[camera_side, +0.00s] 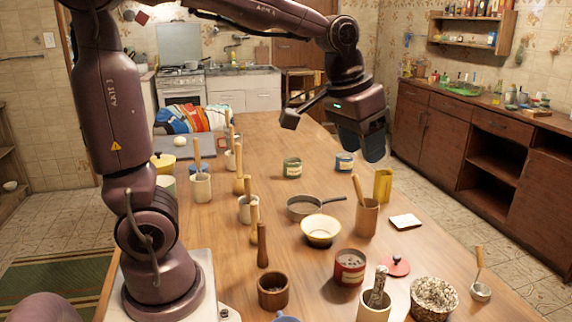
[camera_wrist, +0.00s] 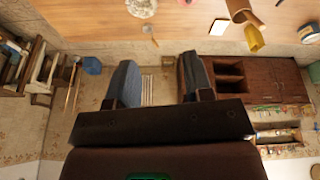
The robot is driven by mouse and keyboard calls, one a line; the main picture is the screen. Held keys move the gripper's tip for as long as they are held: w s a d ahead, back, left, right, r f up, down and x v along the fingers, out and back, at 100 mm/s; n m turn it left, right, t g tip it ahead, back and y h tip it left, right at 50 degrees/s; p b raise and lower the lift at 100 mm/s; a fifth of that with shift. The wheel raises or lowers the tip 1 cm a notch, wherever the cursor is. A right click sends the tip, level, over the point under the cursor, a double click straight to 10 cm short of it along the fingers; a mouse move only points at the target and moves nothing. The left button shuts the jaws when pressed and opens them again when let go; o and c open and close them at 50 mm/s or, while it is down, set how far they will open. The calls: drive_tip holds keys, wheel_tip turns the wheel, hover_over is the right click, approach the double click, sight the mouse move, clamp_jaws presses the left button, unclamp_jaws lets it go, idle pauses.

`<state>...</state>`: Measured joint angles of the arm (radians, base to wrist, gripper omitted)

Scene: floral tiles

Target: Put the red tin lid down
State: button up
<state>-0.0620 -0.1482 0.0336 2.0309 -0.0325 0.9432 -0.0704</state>
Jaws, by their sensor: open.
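The red tin lid (camera_side: 396,266) lies on the wooden table, just right of the open red tin (camera_side: 350,267) and apart from my gripper. A sliver of red at the top edge of the wrist view looks like the same lid (camera_wrist: 186,2). My gripper (camera_side: 363,143) is high above the far right side of the table, well away from the lid. Its two fingers are spread with nothing between them, as the wrist view also shows (camera_wrist: 160,80).
Near the lid stand a speckled bowl (camera_side: 434,298), a cup with a brush (camera_side: 374,305), a ladle (camera_side: 480,290) and a cream bowl (camera_side: 321,230). A white pad (camera_side: 405,221), brown cup (camera_side: 367,217) and yellow vessel (camera_side: 383,185) stand farther back. Some table between them is bare.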

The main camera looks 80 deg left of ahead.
drive_tip(key=s+d+f+m+t, duration=0.1)
drive_tip(key=s+d+m+t, duration=0.1)
drive_tip(key=s, duration=1.1)
drive_tip(key=shift+s+d, duration=0.15)
drive_tip(key=shift+d, duration=0.2)
